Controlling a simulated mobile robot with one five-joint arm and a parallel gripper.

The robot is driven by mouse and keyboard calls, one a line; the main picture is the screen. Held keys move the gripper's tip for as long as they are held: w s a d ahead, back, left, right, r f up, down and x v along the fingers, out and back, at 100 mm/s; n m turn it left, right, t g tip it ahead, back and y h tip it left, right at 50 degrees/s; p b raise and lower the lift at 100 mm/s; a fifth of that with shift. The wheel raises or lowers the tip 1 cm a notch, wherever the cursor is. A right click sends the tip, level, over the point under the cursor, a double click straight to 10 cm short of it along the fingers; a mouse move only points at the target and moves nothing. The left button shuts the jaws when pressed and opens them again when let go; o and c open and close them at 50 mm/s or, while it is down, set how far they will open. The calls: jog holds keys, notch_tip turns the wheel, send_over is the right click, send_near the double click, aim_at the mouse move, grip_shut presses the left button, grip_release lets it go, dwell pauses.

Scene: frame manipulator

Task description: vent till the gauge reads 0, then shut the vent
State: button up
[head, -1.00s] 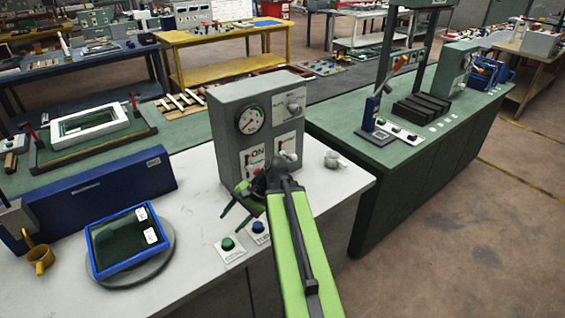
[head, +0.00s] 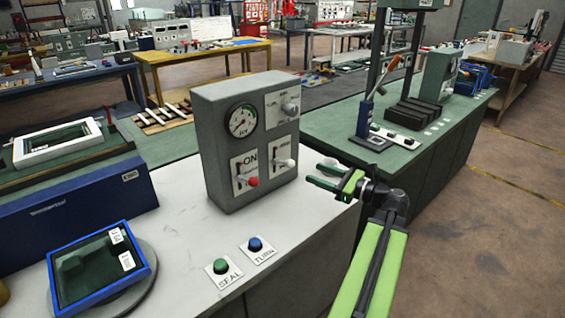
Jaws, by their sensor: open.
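A grey control box (head: 212,150) stands on the white bench. Its round gauge (head: 242,121) is at the upper left of the face; the reading is too small to tell. A grey knob (head: 290,108) is at the upper right. Below are a red-tipped lever (head: 252,181) on a plate marked ON and a pale-tipped lever (head: 289,164) on a plate with an unclear label. I cannot tell which control is the vent. My gripper (head: 326,177) is open and empty, right of the box and apart from it, its green fingers pointing left toward the pale-tipped lever.
A green SEAL button (head: 221,266) and a blue TURN button (head: 255,244) sit on the bench in front of the box. A blue-framed tray (head: 147,262) rests on a round plate at left. A green bench (head: 340,136) with a press stands behind. The white bench's front middle is clear.

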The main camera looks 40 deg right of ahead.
aim_at(290, 164)
jog(key=w+a, duration=0.2)
jog(key=w, duration=1.1)
jog(key=shift+w+a, duration=0.25)
jog(key=shift+w, duration=0.15)
jog(key=shift+c, duration=0.4)
grip_shut()
